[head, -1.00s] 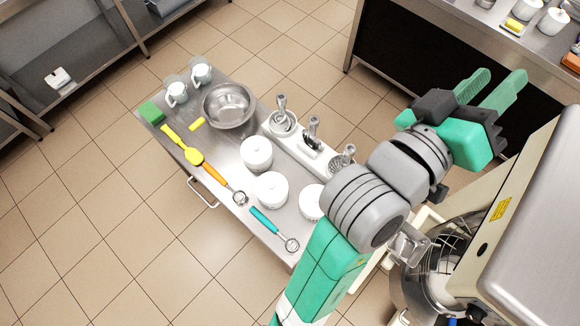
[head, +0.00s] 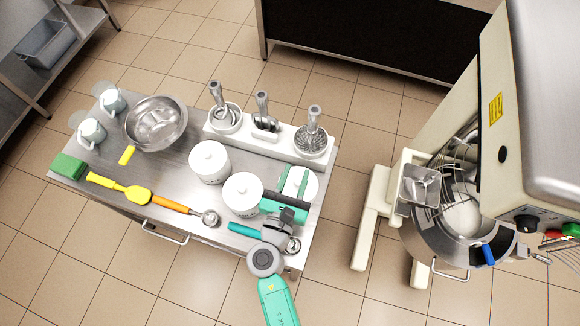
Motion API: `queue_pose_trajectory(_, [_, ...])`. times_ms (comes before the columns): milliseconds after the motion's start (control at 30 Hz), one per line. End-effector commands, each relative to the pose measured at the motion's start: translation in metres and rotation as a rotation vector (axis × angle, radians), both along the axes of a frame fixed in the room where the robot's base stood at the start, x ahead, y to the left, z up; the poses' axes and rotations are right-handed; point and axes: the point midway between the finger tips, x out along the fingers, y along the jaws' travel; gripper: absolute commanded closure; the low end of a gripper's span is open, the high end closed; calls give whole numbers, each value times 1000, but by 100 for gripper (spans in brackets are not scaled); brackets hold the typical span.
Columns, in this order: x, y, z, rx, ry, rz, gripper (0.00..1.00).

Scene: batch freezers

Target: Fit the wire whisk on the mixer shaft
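The wire whisk (head: 311,138) stands upright at the right end of the white tool rack (head: 270,146), its wires low and its grey stem up. My gripper (head: 294,175) is over the table's right part, just in front of the whisk and apart from it. Its two green fingers are spread with a white lidded pot visible between and beneath them, and nothing is held. The mixer (head: 530,90) stands at the right with its steel bowl (head: 418,238) under the head. I cannot make out the mixer shaft behind the head and wire guard (head: 452,190).
Two other attachments stand in the rack: one at left (head: 226,115) and a middle one (head: 264,115). White lidded pots (head: 209,161), a steel bowl (head: 156,122), jugs (head: 92,131) and utensils (head: 120,188) crowd the table. Bare floor separates table and mixer.

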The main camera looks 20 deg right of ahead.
Motion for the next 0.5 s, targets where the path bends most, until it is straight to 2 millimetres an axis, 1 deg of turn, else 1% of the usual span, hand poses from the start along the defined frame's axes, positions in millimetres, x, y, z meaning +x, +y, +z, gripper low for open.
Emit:
queue_pose_trajectory(167, [15, -11, 0, 2, -4, -1, 67])
queue_pose_trajectory(500, [56, -40, 0, 4, -5, -1, 67])
